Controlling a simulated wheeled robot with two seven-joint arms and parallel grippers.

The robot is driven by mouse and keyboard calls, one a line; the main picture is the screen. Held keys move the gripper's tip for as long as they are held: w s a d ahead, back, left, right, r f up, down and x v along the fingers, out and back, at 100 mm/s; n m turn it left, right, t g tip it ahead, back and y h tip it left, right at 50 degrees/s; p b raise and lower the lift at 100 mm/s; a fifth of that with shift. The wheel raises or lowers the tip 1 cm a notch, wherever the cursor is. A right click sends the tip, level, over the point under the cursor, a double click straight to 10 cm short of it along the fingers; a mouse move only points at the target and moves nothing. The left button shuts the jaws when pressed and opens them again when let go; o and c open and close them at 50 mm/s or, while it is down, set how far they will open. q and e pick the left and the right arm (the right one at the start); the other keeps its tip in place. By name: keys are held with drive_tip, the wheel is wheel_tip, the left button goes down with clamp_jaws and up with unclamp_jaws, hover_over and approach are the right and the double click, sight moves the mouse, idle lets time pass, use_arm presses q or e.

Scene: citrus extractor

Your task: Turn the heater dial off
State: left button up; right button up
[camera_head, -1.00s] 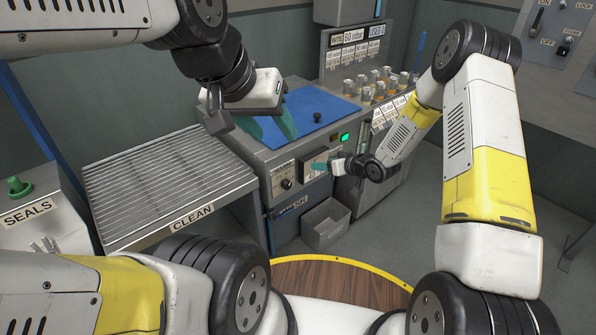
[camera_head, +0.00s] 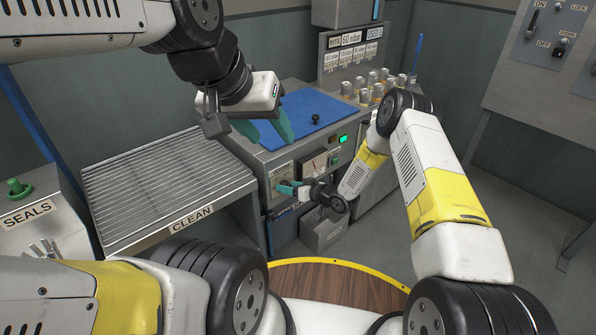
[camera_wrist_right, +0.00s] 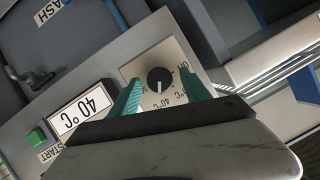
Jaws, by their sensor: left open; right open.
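The heater dial (camera_wrist_right: 159,81) is a round black knob with a white pointer line on a pale plate, in the right wrist view. The plate has temperature marks around the knob. The pointer points down in that picture, toward the 40°C mark. My right gripper (camera_wrist_right: 161,97) is open, with its teal fingers on either side of the dial; I cannot tell whether they touch it. In the head view my right gripper (camera_head: 288,188) is at the machine's front panel and hides the dial. My left gripper (camera_head: 262,132) is open and empty above the machine's left end.
A display (camera_wrist_right: 80,108) reads 40°C beside the dial, with a green START button (camera_wrist_right: 37,137) near it. The machine top has a blue panel (camera_head: 310,118) and several jars (camera_head: 372,90). A slatted CLEAN rack (camera_head: 160,180) stands left. A grey bin (camera_head: 322,236) sits below the panel.

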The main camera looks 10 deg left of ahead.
drive_tip(key=shift+a, duration=0.1)
clamp_jaws()
idle(0.4)
drive_tip(key=n+t+h, duration=0.1)
drive_tip(key=n+t, duration=0.2)
drive_tip(key=n, duration=0.3)
drive_tip(key=n+t, duration=0.3)
drive_tip(key=n, duration=0.3)
drive_tip(key=f+n+t+h, duration=0.1)
drive_tip(key=n+t, duration=0.2)
drive_tip(key=n, duration=0.3)
drive_tip(key=shift+s+a+h, duration=0.3)
drive_tip(key=shift+s, duration=0.05)
idle(0.4)
idle(0.3)
